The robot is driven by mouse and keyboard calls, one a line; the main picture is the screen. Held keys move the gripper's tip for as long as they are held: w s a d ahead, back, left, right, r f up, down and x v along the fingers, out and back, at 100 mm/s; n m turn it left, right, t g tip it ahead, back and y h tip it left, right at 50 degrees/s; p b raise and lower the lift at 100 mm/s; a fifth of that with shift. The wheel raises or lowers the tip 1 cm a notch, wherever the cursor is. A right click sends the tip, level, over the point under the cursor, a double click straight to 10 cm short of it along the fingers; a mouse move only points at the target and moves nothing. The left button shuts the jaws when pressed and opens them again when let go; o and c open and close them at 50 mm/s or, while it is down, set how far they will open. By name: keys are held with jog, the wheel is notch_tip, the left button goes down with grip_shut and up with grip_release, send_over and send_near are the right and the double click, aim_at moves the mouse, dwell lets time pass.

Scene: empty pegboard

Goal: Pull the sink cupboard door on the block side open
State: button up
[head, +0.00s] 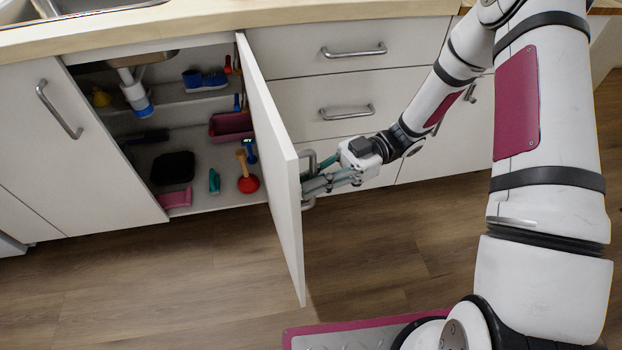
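The white sink cupboard door (274,150) stands swung wide open, roughly square to the cabinet front, with its hinged edge at the right of the opening. Its metal bar handle (309,203) is on the right-facing side of the door, near the free edge. My gripper (309,183) is at this handle. Its fingers come together around the bar and look shut on it; the fingertips are partly hidden against the handle. The left cupboard door (60,140) is shut, with its own bar handle (60,110).
Inside the open cupboard are a drain pipe (135,90), a black item (172,168), a plunger (247,180), a pink bin (230,127) and other small things. Drawers (352,45) stand right of the opening, behind my arm. The wooden floor (190,270) before the cupboard is clear.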

jog(key=shift+o, duration=0.8)
jog(key=v, duration=1.2)
